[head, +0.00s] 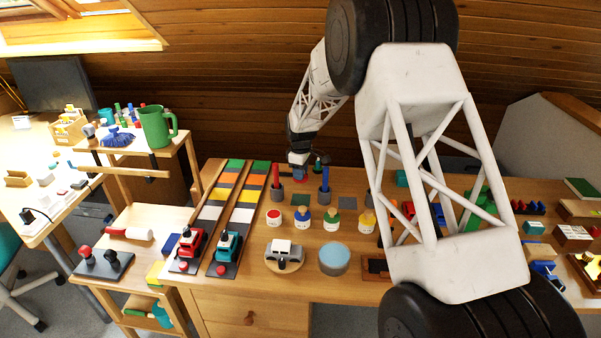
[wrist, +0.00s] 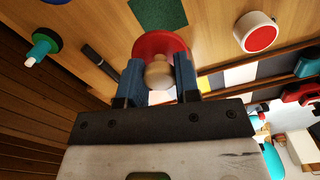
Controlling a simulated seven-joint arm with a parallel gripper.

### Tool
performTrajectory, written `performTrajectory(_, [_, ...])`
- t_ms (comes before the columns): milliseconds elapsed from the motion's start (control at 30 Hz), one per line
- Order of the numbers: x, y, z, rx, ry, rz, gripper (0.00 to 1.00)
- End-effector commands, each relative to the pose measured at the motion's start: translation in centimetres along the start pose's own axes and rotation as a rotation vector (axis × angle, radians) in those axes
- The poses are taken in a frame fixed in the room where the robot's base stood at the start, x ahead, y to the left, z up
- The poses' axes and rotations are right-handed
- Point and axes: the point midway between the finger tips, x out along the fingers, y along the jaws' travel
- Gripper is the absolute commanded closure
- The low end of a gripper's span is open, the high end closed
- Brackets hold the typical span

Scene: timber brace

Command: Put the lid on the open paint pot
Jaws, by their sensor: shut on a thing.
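My gripper (wrist: 158,85), with blue fingers, is shut on the pale wooden knob of a red lid (wrist: 160,42) in the wrist view. I cannot tell whether the lid is clear of the bench. In the head view my gripper (head: 299,173) is at the back of the bench, behind the row of pots, and the lid is hardly visible. The open paint pot (head: 274,218) is white with red paint, at the left end of the row. It also shows in the wrist view (wrist: 257,33), upper right, apart from the lid.
Beside the open pot stand blue (head: 303,219), green (head: 331,222) and yellow (head: 367,222) pots with knobbed lids. A red stick (head: 276,175) and a blue stick (head: 324,180) stand upright near my gripper. A dark green mat (head: 301,199) lies between the sticks and pots.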

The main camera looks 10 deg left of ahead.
Motion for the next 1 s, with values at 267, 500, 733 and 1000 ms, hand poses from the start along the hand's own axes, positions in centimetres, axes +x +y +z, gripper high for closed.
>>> performTrajectory(267, [-0.1,-1.0,-0.5,-0.035,0.000,0.000,0.92])
performTrajectory(500, [-0.4,-5.4,-2.1,-0.187,0.000,0.000,0.92])
performTrajectory(733, [-0.8,-11.0,-3.6,-0.386,0.000,0.001,0.92])
performTrajectory(1000, [-0.9,-14.5,-4.3,-0.516,0.000,0.000,0.92])
